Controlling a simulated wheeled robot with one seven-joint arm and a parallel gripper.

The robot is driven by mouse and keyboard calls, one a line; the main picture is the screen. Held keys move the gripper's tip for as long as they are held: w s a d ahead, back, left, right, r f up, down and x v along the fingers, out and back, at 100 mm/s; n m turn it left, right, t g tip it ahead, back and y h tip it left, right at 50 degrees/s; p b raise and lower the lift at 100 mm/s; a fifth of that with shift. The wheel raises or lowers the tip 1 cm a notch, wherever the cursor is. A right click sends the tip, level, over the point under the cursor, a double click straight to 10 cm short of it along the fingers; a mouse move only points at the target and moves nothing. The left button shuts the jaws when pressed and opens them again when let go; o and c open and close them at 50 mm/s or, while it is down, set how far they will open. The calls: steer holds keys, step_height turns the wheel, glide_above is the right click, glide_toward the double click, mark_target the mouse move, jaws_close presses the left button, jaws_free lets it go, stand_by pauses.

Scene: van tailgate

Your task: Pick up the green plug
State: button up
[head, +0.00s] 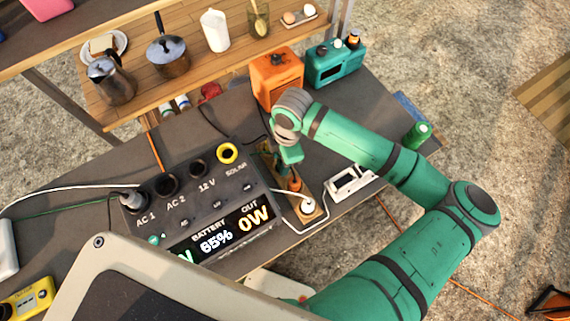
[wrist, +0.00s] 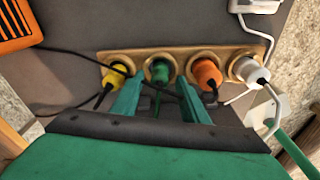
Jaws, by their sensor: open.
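The green plug (wrist: 160,71) stands in a brass ring on a wooden strip (wrist: 130,57), between the yellow plug (wrist: 116,74) and the orange plug (wrist: 207,74). The white plug (wrist: 247,69) is at the right end of the row. My gripper (wrist: 157,88) is open. In the wrist view its fingertips lie on either side of the green plug, slightly below it; I cannot tell the depth between them. In the head view my gripper hides the green plug, while the orange plug (head: 295,184) and white plug (head: 308,205) show beside it.
A power station (head: 210,205) with a plug in AC 1 stands left of the strip. A green can (head: 418,135) is at the right.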

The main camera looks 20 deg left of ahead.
steer(key=shift+f, duration=0.1)
jaws_close()
step_height(320, 180, up, 25)
steer(key=shift+f, duration=0.15)
stand_by(1.4)
